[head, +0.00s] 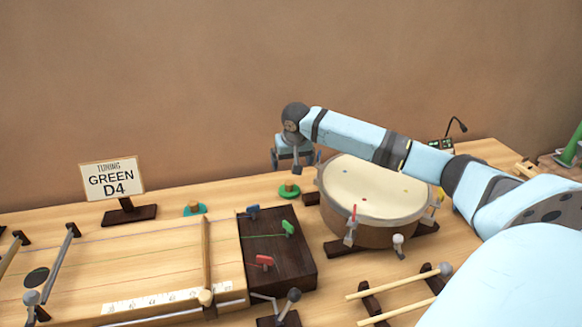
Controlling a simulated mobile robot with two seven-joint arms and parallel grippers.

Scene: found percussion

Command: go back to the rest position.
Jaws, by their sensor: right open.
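My right arm (365,138) reaches in from the right across the back of the drum. Its gripper (295,163) points down, open, with nothing seen between the fingers. It hangs at the drum's upper left, above the back of the table, near a small yellow and green knob (289,190). My left gripper is not in view.
A drum (375,187) stands below my right arm. To its left is a stringed board (150,262) with blue, green (288,228) and red (264,261) pegs. A sign (112,180) reads "TUNING GREEN D4". Two sticks (400,283) lie on a rack at the front.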

